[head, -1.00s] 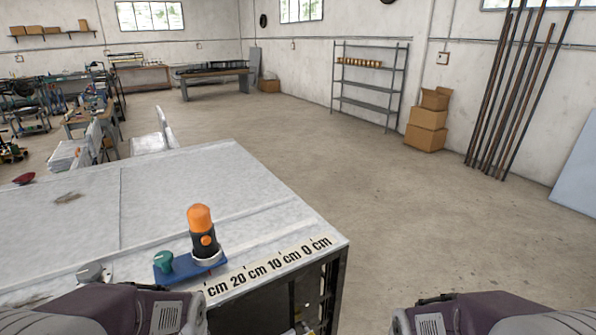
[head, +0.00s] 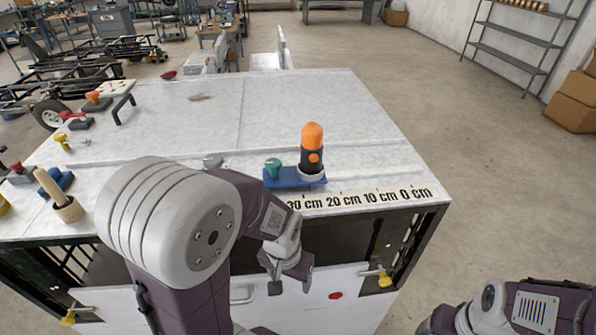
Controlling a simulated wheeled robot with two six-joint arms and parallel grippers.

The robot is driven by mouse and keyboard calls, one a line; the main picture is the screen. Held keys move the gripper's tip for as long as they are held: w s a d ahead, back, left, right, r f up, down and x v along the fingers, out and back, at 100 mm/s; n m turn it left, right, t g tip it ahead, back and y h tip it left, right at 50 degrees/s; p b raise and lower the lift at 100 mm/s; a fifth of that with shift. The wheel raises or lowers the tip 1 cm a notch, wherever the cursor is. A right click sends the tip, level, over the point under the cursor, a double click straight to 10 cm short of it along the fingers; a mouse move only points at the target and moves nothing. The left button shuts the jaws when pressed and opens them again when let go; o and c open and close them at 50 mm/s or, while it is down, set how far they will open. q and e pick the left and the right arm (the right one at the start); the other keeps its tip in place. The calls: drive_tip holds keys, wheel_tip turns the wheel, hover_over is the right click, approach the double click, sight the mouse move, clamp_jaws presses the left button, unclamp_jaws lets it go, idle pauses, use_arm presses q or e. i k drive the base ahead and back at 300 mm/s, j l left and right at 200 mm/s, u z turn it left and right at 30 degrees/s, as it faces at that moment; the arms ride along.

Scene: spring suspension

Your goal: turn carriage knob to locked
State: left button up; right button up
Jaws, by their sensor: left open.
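A blue carriage (head: 282,184) sits on the bench top by the front edge, behind a ruler strip (head: 365,196) marked in cm. A teal knob (head: 273,168) stands on the carriage's left part. An upright black cylinder with an orange cap (head: 312,136) and an orange button stands on its right part. My left gripper (head: 291,284) is open and empty. It hangs in front of the bench, below the carriage in the picture and apart from it. My right arm shows at the lower right, with its gripper out of the picture.
A mortar with a wooden pestle (head: 68,207) and several coloured knobbed parts stand at the bench's left. A grey part (head: 212,161) lies left of the carriage. Yellow-handled latches (head: 384,278) stick out at the front. The bench top behind the carriage is mostly clear.

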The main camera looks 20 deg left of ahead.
sight(272, 165)
drive_tip(key=j+u, duration=0.15)
drive_tip(key=u, duration=0.2)
drive_tip(key=j+u, duration=0.15)
drive_tip(key=u, duration=0.25)
drive_tip(key=k, duration=0.1)
